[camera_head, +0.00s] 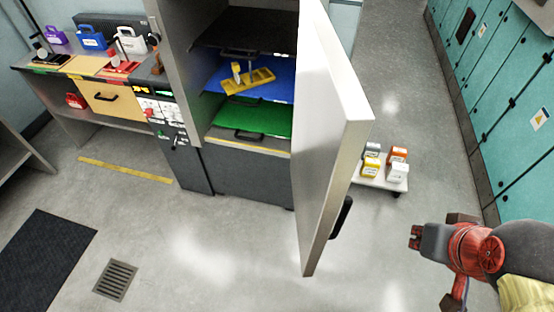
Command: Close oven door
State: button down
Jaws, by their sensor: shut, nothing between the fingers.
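The oven door (340,115) stands wide open, swung out toward me from the right side of the oven. Its dark handle (341,217) is on the right-hand face of the door, near the free edge. The open oven (181,80) shows black, blue and green shelves inside, with a yellow tool (248,81) on the blue one. My gripper (414,237) is at the lower right, to the right of the door and apart from it. It points left, with its fingers shut and empty.
A low white trolley (372,182) with several small coloured containers stands on the floor behind the door. Teal cabinets (500,80) line the right side. A workbench (88,64) stands at the left. Open floor lies in front of the oven.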

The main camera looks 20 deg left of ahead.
aim_at(334, 119)
jog(key=i+l+u, duration=0.1)
jog(key=l+u, duration=0.3)
jog(key=i+l+u, duration=0.1)
jog(key=u, duration=0.3)
jog(key=l+u, duration=0.75)
